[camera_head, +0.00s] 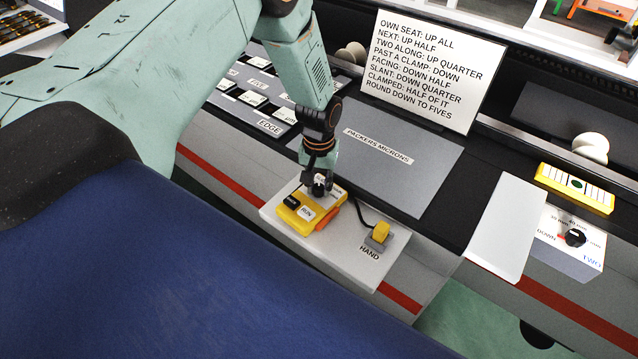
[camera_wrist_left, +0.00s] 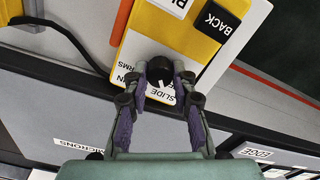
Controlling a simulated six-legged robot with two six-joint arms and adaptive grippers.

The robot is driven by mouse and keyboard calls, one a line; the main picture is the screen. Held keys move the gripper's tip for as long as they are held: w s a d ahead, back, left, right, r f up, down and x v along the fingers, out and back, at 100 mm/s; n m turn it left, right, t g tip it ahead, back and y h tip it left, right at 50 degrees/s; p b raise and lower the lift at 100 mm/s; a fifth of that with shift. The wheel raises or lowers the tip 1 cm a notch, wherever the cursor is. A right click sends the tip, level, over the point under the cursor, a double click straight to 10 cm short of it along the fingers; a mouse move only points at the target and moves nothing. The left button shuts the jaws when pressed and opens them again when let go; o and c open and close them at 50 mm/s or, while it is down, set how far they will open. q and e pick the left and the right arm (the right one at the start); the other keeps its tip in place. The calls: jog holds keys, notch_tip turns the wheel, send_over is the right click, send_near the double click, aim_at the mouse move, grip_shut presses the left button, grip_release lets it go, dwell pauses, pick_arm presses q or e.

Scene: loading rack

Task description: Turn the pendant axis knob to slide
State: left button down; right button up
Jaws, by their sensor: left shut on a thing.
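The yellow pendant (camera_head: 298,222) lies on a light grey shelf in the head view, with a black BACK button, a white RUN button and an orange strip on its side. Its dark axis knob (camera_wrist_left: 160,76) shows in the wrist view on a white label plate (camera_wrist_left: 140,55). The word SLIDE and part of ARMS are readable there. My left gripper (camera_head: 320,188) comes down from above and is shut on the knob, one finger at each side. The fingers hide part of the knob and the labels. I cannot tell surely where its pointer aims. My right gripper is not in view.
A yellow-topped HAND plug (camera_head: 380,233) stands right of the pendant, joined by a black cable. A white instruction card (camera_head: 425,70) stands behind. A grey PACKERS MICRONS panel (camera_head: 400,165) lies between. A box marked TWO (camera_head: 568,250) with a black knob is at the right.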

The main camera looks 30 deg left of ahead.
aim_at(319, 186)
pick_arm(q)
jog(key=shift+m, duration=0.7)
dwell(2.0)
jog(key=c, duration=1.1)
grip_release()
notch_tip(319, 186, up, 12)
